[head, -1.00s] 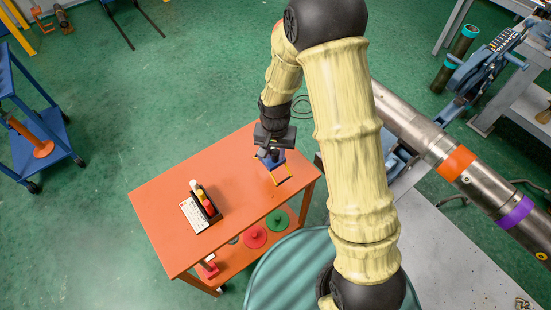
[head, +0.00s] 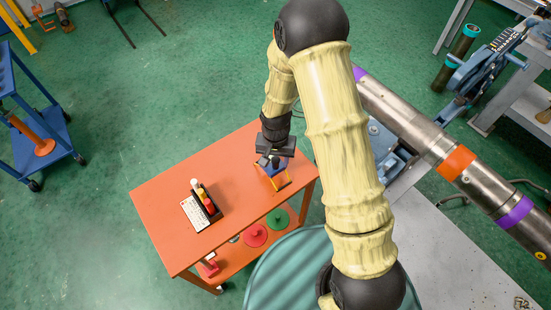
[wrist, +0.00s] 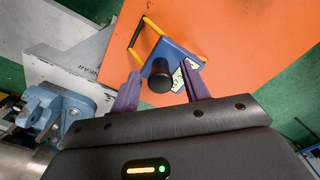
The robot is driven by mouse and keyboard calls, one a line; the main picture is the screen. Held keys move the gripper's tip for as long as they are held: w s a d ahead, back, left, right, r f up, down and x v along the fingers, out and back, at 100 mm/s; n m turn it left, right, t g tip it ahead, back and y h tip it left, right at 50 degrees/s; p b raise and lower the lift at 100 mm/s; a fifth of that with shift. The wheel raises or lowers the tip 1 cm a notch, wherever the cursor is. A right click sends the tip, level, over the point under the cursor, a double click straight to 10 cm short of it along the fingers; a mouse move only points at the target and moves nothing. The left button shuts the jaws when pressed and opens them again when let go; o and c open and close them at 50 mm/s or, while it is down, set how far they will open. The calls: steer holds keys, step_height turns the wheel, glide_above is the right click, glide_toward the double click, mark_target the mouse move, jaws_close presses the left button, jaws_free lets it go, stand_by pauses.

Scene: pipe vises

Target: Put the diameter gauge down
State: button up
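The diameter gauge (head: 271,170) has a blue body, yellow jaws and a black knob. It appears to rest on the orange table top (head: 240,165), near the far right corner. In the wrist view the gauge (wrist: 180,52) lies over the orange surface, with the jaws pointing up and left and its white label partly behind a finger. My gripper (head: 272,159) is right above it. In the wrist view my gripper (wrist: 160,72) is open. Its two purple fingers stand on either side of the knob, with a gap visible at each side.
A dark holder with coloured markers (head: 206,202) and a white card (head: 194,214) are on the table's left part. Red (head: 255,235) and green (head: 278,219) discs sit on the lower shelf. A large banded steel pipe (head: 430,140) and its vise are to the right.

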steer(key=shift+r, duration=0.15)
step_height(320, 180, up, 12)
steer(key=b, duration=0.1)
stand_by(0.6)
stand_by(0.6)
steer(key=s+d+r+n+t, duration=0.2)
steer(key=s+d+r, duration=0.4)
steer(key=s+d, duration=0.5)
steer(key=shift+d+t, duration=0.3)
steer(key=shift+d, duration=0.45)
